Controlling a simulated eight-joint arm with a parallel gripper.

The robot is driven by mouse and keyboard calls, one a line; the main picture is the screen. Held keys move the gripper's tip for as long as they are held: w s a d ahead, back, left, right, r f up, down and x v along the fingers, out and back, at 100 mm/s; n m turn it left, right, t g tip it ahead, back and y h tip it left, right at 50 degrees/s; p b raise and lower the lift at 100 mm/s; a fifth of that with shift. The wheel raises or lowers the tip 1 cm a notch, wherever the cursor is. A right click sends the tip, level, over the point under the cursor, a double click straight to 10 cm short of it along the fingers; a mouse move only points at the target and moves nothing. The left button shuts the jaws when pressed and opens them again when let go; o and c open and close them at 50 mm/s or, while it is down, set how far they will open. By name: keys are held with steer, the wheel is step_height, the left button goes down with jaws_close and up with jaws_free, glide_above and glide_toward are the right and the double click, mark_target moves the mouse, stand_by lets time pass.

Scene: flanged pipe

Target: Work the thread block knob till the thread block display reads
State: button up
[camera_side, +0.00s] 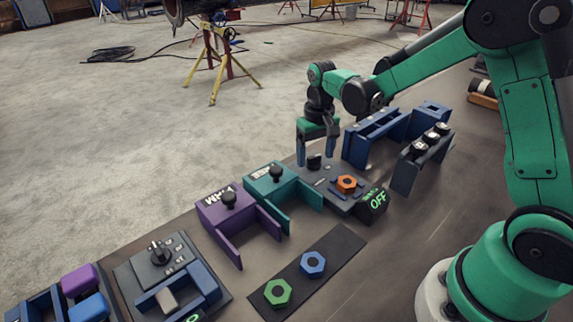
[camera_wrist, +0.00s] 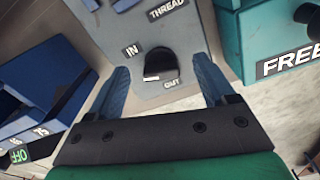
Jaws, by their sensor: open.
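The thread block (camera_side: 325,188) is a dark grey plate with a black knob (camera_side: 314,161), an orange nut (camera_side: 346,184) and a display (camera_side: 374,204) with green letters whose lower line reads OFF. In the wrist view the knob (camera_wrist: 160,65) sits between labels IN and OUT on the plate (camera_wrist: 112,32) marked THREAD. A white mark shows on its near left side. My gripper (camera_side: 316,158) is open above the knob, with its blue fingers pointing down. In the wrist view the fingers stand to either side of the knob; I cannot tell whether they touch it.
A teal block (camera_side: 270,182) and a purple block (camera_side: 225,205) stand left of the thread block. A blue block (camera_side: 375,138) stands close on its right. A mat (camera_side: 345,246) with blue and green nuts lies in front. A dial panel (camera_side: 150,265) is at lower left.

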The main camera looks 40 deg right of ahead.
steer(key=shift+f, duration=0.25)
steer(key=shift+c, duration=0.3)
jaws_close()
steer(key=shift+w+a+m, duration=0.1)
steer(key=shift+a+m, duration=0.05)
steer(key=shift+m, duration=3.25)
